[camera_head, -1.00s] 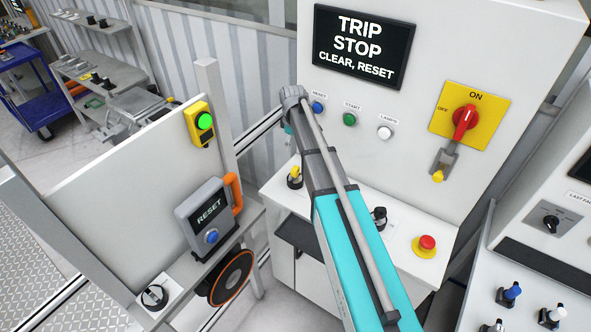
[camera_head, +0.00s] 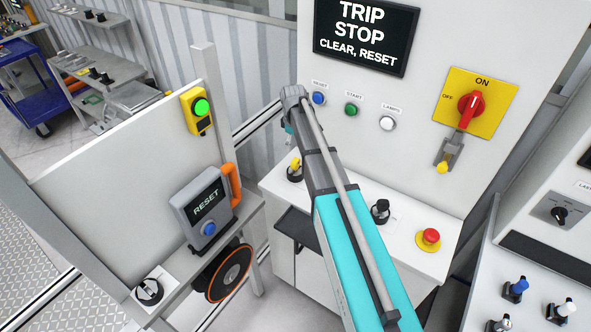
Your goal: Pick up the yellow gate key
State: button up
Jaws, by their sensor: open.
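A small yellow-topped piece (camera_head: 296,163) stands on a black round base on the white console ledge, just left of my arm. Another small yellow piece (camera_head: 442,167) sits at the lower end of a grey bracket under the red ON/OFF switch. I cannot tell from the picture which one is the gate key. My teal and grey arm reaches up the middle, its far joint in front of the panel near the blue RESET button.
A white cabinet panel carries a TRIP STOP screen (camera_head: 366,35) and a red switch (camera_head: 470,107). A red stop button (camera_head: 431,236) and a black knob (camera_head: 380,212) are on the ledge. At left stand a gate panel (camera_head: 120,165), a grey RESET box (camera_head: 205,207) and a green-lit yellow box (camera_head: 200,108).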

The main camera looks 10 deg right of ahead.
aim_at(294, 159)
jog(key=shift+f+b, duration=2.1)
jog(key=shift+f, duration=0.25)
jog(key=shift+s+f+b, duration=0.15)
jog(key=shift+f+b, duration=2.45)
jog(key=c, duration=1.3)
jog(key=shift+o, duration=0.2)
jog(key=shift+r, duration=0.2)
